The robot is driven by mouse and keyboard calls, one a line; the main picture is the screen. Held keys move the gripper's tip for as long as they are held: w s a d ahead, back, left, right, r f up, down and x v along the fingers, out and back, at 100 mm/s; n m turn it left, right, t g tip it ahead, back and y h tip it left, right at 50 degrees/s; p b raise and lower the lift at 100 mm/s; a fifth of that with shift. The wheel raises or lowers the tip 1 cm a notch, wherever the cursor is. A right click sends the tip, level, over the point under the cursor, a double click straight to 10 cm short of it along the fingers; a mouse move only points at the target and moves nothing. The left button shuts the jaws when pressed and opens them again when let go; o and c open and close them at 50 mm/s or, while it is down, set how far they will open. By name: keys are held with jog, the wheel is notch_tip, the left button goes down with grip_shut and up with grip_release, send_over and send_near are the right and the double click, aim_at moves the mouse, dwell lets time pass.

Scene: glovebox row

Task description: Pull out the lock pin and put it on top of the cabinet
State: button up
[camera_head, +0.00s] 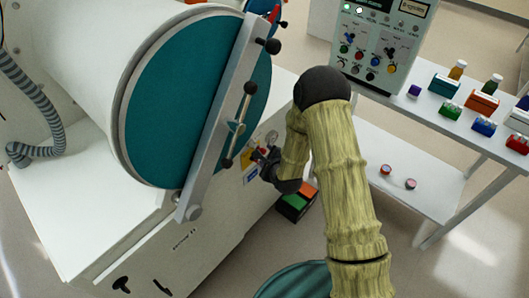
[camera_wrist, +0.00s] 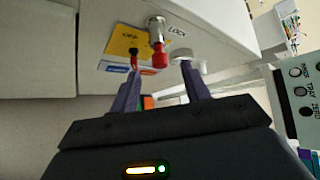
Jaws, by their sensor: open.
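The lock pin (camera_wrist: 159,52) shows in the wrist view as a metal barrel with a red knob, set in a white panel beside the word LOCK. My gripper (camera_wrist: 160,74) is open and empty, its two fingers pointing toward the panel, left and right of the red knob. I cannot tell whether they touch it. In the head view my gripper (camera_head: 264,158) is close to the front of the white glovebox, and the pin is too small to make out clearly. A pale control cabinet (camera_head: 352,72) with buttons and knobs stands at the upper right.
The round teal door (camera_head: 165,110) with its metal bar (camera_head: 213,135) is left of my arm. A yellow label (camera_wrist: 124,38) and a white round knob (camera_wrist: 182,55) flank the pin. A white shelf table (camera_head: 425,105) holds bottles and several coloured boxes.

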aim_at(264, 152)
jog(key=shift+x, duration=1.85)
grip_shut()
